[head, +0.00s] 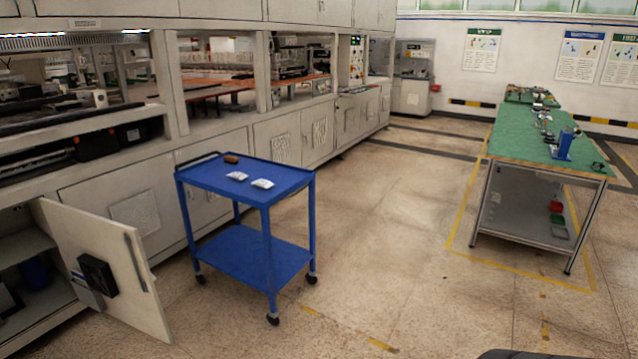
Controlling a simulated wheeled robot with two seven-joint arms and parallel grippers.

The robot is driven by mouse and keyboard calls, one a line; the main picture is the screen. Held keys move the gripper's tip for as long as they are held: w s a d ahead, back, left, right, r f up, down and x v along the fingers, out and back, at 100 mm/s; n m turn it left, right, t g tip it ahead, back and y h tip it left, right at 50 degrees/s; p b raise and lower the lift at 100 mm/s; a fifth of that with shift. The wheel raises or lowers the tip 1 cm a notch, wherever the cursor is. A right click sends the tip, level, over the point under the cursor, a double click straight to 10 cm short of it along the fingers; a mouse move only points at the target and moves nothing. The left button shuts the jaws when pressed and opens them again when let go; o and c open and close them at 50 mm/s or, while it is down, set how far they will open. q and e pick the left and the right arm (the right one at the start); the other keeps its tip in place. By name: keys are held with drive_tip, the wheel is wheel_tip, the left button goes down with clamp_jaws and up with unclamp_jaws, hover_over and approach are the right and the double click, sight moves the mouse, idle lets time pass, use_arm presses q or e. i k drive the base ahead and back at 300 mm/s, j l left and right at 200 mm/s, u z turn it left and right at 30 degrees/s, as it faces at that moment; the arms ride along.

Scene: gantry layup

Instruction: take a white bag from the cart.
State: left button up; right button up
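A blue two-shelf cart (246,254) on castors stands left of centre, in front of the machine line. Two small white bags lie flat and apart on its top shelf: one bag (237,176) near the middle, the other bag (262,184) closer to the right front edge. A small brown object (231,158) lies on the same shelf, behind the bags. The lower shelf looks empty. Neither of my grippers is in view.
A cabinet door (105,265) hangs open at left, near the cart. A green-topped workbench (520,142) with tools stands at right inside yellow floor lines. The floor (400,230) between cart and workbench is clear. A dark shape (520,354), unclear, shows at the bottom edge.

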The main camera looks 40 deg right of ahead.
sight(261, 182)
drive_tip(key=z, duration=1.05)
drive_tip(key=i+j, duration=0.1)
drive_tip(key=i, duration=0.2)
drive_tip(key=z, duration=0.05)
